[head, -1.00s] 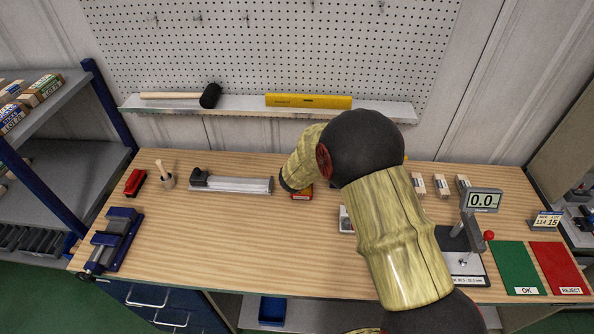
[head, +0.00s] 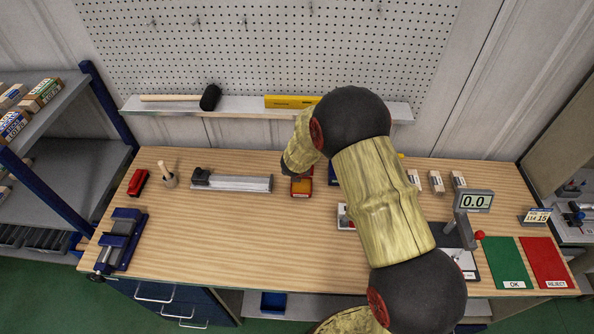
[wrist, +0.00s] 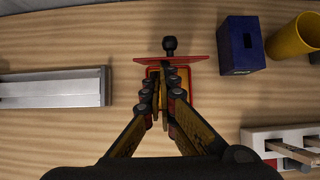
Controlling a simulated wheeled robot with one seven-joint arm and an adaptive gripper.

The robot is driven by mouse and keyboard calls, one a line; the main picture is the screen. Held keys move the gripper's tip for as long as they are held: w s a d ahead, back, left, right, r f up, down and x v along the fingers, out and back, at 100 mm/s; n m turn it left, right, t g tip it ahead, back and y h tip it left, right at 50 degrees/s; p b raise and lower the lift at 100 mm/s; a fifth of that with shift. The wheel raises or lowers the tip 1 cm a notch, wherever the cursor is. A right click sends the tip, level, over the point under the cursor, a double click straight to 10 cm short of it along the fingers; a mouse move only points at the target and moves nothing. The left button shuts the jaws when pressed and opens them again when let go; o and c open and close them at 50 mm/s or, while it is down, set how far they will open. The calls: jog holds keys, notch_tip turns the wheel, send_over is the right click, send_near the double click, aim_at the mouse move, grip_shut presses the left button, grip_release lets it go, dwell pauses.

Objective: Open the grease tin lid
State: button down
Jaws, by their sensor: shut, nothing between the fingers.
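The grease tin (head: 301,187) is a small red box on the bench, partly hidden behind my arm in the head view. In the wrist view its red body (wrist: 181,82) lies below my fingers, which hide most of it. Its red lid (wrist: 195,59) shows as a narrow strip at the far side, apparently tilted up, with a black knob (wrist: 169,45) beyond it. My gripper (wrist: 165,70) is shut and empty, its tips over the tin close to the lid. Whether they touch the lid cannot be told.
A blue block (wrist: 240,45) and a yellow cup (wrist: 294,37) stand right of the tin. A white holder (wrist: 284,140) is nearer on the right. A grey metal bar (wrist: 52,88) lies left. The bench front (head: 240,240) is clear.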

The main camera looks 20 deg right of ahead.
jog(key=shift+w+d+r+p, duration=0.25)
jog(key=shift+w+r+p, duration=0.2)
jog(key=shift+w, duration=0.5)
